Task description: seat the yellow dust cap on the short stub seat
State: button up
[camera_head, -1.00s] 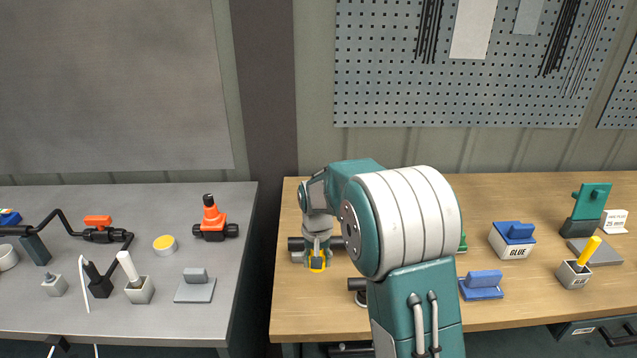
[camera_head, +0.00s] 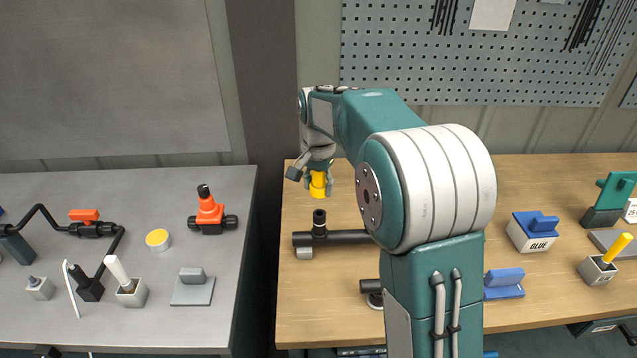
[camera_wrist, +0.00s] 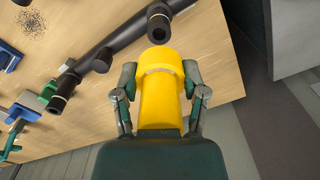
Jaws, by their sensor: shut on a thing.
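The yellow dust cap (camera_head: 318,185) is held in my gripper (camera_head: 318,188) above the wooden bench. In the wrist view the cap (camera_wrist: 162,90) sits between both fingers (camera_wrist: 160,92), its closed-looking yellow body pointing away from the palm. A black pipe with an upright black stub (camera_head: 319,220) stands below and in front of the cap in the head view. The wrist view shows black stub ends (camera_wrist: 158,24) beyond the cap's far end, apart from it. I cannot tell which one is the short stub seat. My arm hides the pipe's right part.
A lower black pipe piece (camera_head: 372,288) lies nearer the bench front. A glue box (camera_head: 533,232), a blue-handled block (camera_head: 504,284) and a holder with a yellow stick (camera_head: 598,270) are to the right. The grey table (camera_head: 215,310) at left is separated by a gap.

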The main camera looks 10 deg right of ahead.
aim_at(319, 214)
jog(key=shift+f, duration=2.85)
jog(key=shift+f, duration=1.65)
jog(key=o, duration=1.1)
notch_tip(319, 214, up, 11)
jog(key=shift+r, duration=0.4)
